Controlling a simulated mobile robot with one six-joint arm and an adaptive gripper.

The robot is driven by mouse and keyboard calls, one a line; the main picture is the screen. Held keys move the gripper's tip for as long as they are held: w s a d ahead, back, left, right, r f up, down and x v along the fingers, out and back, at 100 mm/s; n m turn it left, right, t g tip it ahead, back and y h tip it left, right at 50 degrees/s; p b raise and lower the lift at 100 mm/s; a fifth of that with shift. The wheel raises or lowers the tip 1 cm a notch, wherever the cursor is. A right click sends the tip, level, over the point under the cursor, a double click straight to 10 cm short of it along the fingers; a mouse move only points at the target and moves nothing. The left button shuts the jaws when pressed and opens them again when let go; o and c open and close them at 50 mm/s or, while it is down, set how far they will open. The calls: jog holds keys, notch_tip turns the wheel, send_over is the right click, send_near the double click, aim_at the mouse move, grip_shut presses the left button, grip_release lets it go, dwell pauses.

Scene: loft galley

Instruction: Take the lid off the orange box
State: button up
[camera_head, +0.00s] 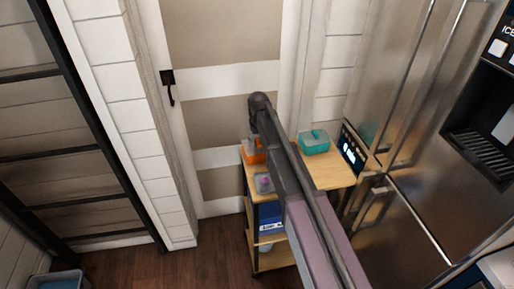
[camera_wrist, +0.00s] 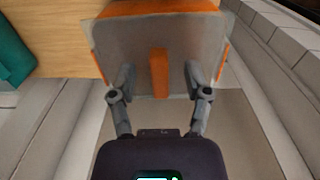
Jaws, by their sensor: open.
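The orange box (camera_head: 251,155) stands at the left back of a wooden cart top in the head view, partly hidden by my arm. In the wrist view the orange box (camera_wrist: 160,8) shows at the top. Its pale translucent lid (camera_wrist: 112,45) lies over it, with an upright orange handle (camera_wrist: 160,60) in the middle. My gripper (camera_wrist: 160,76) is open, one finger on each side of the handle, with gaps on both sides. I cannot tell how far the fingertips are above the lid.
A teal box (camera_head: 314,143) with a lid stands to the right on the cart top (camera_head: 328,172); it also shows in the wrist view (camera_wrist: 14,55). A small pinkish container (camera_head: 264,184) sits in front of the orange box. A fridge (camera_head: 410,110) stands right, a door (camera_head: 222,40) behind.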

dwell(0.5)
grip_shut()
jog(key=shift+r, duration=0.15)
notch_tip(320, 180, up, 3)
jog(key=p, duration=0.3)
jog(key=shift+f, duration=0.2)
jog(key=s+d+r+p, duration=0.2)
jog(key=s+d, duration=0.1)
jog(key=s, duration=1.2)
jog(key=shift+s, duration=0.35)
